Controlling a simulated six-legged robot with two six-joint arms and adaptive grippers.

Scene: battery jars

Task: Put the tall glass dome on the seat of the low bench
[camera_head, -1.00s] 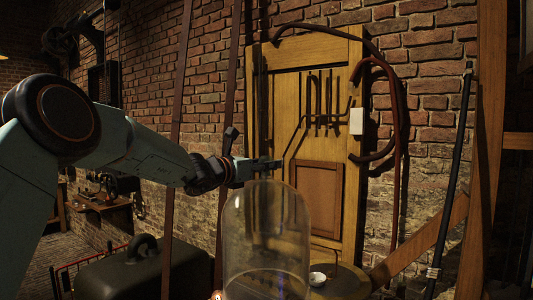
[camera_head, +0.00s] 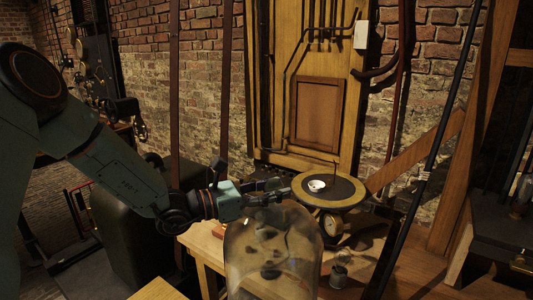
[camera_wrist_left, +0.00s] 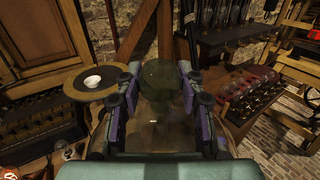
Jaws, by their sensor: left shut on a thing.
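The tall glass dome (camera_head: 272,255) is clear, upright and round-topped, at the bottom middle of the head view; its lower end is cut off. My left gripper (camera_head: 268,190) is shut on the dome at its top. In the left wrist view the dome's rounded glass (camera_wrist_left: 161,88) shows between the two fingers of my left gripper (camera_wrist_left: 160,75). A low wooden bench-like surface (camera_head: 203,244) lies behind and left of the dome, partly hidden by it and my arm. I cannot tell for sure that it is the low bench. My right gripper is out of view.
A round dark-topped stand (camera_head: 346,188) with a small white bowl (camera_head: 317,186) stands behind the dome, with a clock (camera_head: 332,224) under it. A small glass piece (camera_head: 341,268) is to the right. A dark bulky case (camera_head: 120,235) stands left.

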